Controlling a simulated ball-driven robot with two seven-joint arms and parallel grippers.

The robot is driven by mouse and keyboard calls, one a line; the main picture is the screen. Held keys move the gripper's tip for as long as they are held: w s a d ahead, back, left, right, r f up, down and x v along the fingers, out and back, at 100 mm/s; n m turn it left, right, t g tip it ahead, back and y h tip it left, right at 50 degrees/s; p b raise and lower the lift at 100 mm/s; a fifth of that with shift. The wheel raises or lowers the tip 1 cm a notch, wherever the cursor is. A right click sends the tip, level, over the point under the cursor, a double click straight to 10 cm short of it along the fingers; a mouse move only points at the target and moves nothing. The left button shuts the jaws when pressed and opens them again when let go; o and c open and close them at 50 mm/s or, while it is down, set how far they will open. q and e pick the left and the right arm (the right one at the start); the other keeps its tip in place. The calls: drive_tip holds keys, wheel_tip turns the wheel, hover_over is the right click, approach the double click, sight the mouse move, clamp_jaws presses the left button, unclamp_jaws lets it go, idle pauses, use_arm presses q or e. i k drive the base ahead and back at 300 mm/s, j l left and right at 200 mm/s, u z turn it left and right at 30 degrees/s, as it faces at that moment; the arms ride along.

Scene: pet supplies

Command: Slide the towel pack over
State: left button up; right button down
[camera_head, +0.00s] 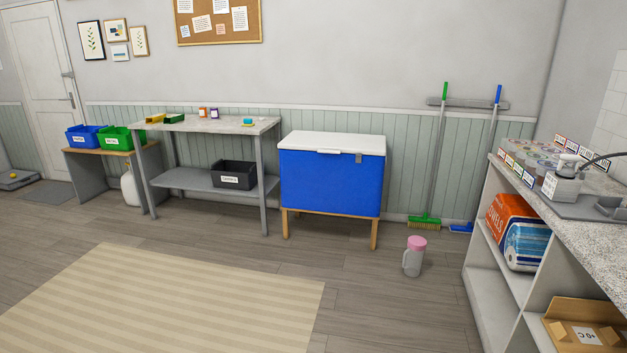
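The towel pack (514,230) is an orange and blue package marked "TOWELS" in the camera_head view at the right. It rests on the upper inner shelf of the pale shelving unit (478,285), below the speckled counter. A white and blue towel roll shows on its right side or printed there; I cannot tell which. Its rear part is hidden inside the shelf. Neither of my grippers is in view.
A cardboard box (585,335) sits on the lower shelf. A pink-lidded jug (414,257) stands on the floor beside the unit. A blue chest (331,182) stands by the back wall.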

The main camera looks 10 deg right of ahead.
sight(520, 234)
drive_tip(key=i+z, duration=0.1)
drive_tip(key=i, duration=0.5)
drive_tip(key=i+j+z, duration=0.15)
drive_tip(key=i, duration=0.4)
drive_tip(key=i+j+z, duration=0.1)
drive_tip(key=i, duration=0.45)
drive_tip(key=i+j+z, duration=0.1)
drive_tip(key=i+j, duration=0.15)
drive_tip(key=i, duration=0.35)
